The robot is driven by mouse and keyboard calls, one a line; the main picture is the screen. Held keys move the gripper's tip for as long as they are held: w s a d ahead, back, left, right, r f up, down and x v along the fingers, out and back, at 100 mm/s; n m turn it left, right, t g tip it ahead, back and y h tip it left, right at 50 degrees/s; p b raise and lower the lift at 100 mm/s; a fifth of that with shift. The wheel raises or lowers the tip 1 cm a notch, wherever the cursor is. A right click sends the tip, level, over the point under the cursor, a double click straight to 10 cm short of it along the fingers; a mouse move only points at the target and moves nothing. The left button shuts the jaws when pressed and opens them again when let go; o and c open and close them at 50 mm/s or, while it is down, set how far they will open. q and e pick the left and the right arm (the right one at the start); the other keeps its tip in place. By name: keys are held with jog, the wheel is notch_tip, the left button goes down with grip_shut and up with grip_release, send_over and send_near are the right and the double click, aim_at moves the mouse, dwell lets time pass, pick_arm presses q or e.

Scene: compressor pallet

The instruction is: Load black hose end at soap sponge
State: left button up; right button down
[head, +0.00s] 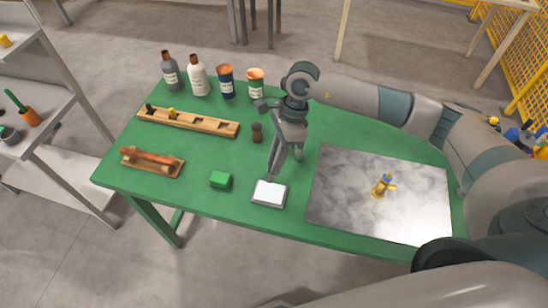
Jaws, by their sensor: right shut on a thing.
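My right gripper (285,155) reaches down over the middle of the green table. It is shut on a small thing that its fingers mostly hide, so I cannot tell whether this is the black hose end. A shallow tray with a white pad (269,193), possibly the soap sponge, lies just below the fingers in the picture. A small green block (220,180) lies left of it. A wooden rack (206,126) at the left holds a black piece (150,109) and a yellow piece (171,113). My left gripper is not in view.
A dark small cylinder (257,133) stands left of the gripper. Bottles (198,77) and cans (226,82) line the back edge. A wooden holder (152,162) lies front left. A marble slab (342,190) with a brass fitting (379,190) covers the right side.

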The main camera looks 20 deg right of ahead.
jog(key=shift+a+f, duration=0.15)
jog(key=shift+f, duration=0.25)
jog(key=shift+f+b, duration=0.3)
jog(key=shift+f, duration=0.35)
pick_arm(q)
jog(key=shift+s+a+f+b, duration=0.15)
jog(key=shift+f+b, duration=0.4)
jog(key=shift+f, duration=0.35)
pick_arm(e)
jog(key=shift+f, duration=1.95)
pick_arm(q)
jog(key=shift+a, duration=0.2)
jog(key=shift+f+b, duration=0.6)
pick_arm(e)
jog(key=shift+f, duration=0.55)
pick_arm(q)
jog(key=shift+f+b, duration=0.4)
pick_arm(e)
jog(key=shift+s+f, duration=0.15)
pick_arm(q)
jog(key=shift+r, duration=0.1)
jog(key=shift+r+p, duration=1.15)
jog(key=shift+p, duration=0.1)
pick_arm(e)
jog(key=shift+r, duration=3.6)
